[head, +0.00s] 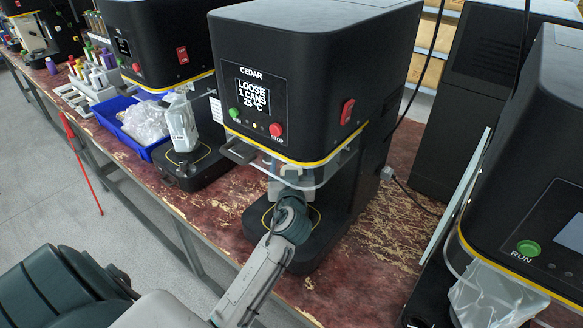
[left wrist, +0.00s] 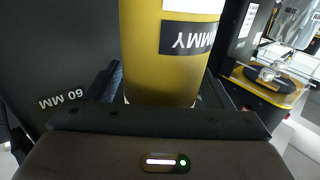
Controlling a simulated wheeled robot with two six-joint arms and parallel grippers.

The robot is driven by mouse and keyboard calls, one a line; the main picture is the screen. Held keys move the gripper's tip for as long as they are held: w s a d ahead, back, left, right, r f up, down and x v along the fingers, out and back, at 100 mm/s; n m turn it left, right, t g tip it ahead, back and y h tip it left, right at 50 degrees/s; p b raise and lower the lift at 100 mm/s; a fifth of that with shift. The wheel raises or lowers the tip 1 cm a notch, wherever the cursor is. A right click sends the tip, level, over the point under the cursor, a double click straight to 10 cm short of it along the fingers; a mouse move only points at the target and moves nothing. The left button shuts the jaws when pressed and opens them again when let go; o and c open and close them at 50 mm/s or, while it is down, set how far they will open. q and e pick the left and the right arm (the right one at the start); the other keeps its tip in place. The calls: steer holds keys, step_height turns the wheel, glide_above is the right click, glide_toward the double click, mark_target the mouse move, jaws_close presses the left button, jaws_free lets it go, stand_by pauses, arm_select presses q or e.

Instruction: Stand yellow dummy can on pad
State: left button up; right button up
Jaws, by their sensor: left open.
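The yellow dummy can (left wrist: 171,55) fills the upper middle of the left wrist view, its black label reading upside down. My left gripper (left wrist: 165,95) is open, with its dark fingers on either side of the can; contact cannot be told. In the head view my left gripper (head: 290,182) reaches under the head of the CEDAR seamer (head: 305,85), behind the clear guard. The can cannot be made out there. The pad with a yellow ring (head: 316,222) on the seamer's black base is partly hidden by my wrist. My right gripper is not in view.
The seamer's screen reads "LOOSE 1 CANS". To the left, a blue bin (head: 112,122) of clear bags stands by another seamer holding a bagged item (head: 181,122). At right is a seamer with a RUN button (head: 528,248). Worn red bench (head: 385,245) is bare between machines.

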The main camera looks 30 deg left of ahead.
arm_select(q)
steer(key=b+v, duration=0.3)
steer(key=v, duration=0.9)
steer(key=shift+b, duration=0.35)
